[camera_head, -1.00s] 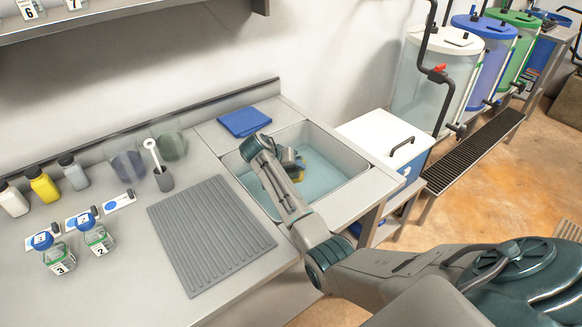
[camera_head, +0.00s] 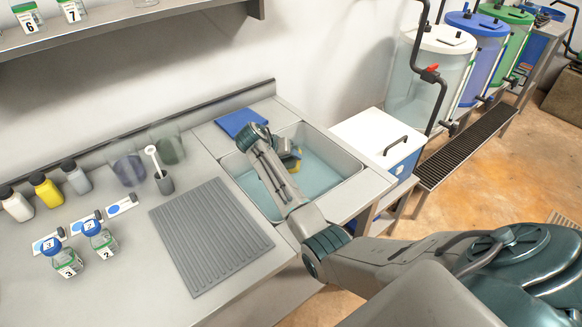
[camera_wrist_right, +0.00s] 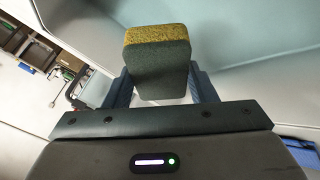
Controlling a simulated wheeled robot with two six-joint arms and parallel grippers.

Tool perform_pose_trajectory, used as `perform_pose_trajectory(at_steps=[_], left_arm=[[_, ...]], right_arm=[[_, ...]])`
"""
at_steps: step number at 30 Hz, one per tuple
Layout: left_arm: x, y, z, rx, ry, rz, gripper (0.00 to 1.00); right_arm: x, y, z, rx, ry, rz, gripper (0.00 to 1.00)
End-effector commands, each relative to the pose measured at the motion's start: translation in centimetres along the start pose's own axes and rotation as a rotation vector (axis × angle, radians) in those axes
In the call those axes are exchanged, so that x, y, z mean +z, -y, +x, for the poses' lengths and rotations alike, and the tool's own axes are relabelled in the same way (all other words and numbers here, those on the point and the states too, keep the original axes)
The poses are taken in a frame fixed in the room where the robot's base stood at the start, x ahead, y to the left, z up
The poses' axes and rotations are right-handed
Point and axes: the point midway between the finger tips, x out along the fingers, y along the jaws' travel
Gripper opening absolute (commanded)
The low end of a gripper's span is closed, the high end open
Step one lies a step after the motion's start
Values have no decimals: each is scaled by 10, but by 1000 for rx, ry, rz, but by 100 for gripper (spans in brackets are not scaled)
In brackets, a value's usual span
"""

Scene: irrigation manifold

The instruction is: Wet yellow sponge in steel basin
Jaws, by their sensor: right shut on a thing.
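The yellow sponge (camera_wrist_right: 158,65) has a dark grey-green layer along its yellow one. It is held between the two fingers of my right gripper (camera_wrist_right: 163,90). In the head view my right gripper (camera_head: 288,152) is over the steel basin (camera_head: 343,187), with a little yellow of the sponge (camera_head: 297,165) showing beside it. The basin holds pale blue water (camera_head: 318,180). My forearm hides part of the basin and most of the sponge there. I cannot tell whether the sponge touches the water. My left gripper is not in view.
A blue cloth (camera_head: 240,122) lies behind the basin. A ribbed grey mat (camera_head: 210,235) lies left of it, with bottles and jars (camera_head: 102,240) farther left. A white-lidded box (camera_head: 377,138) stands to the right, near large tanks (camera_head: 430,75).

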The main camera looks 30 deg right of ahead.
Motion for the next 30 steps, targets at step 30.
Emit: perform_pose_trajectory(at_steps=[30], left_arm=[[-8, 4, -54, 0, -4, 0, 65]], right_arm=[[-28, -27, -45, 0, 0, 0, 33]])
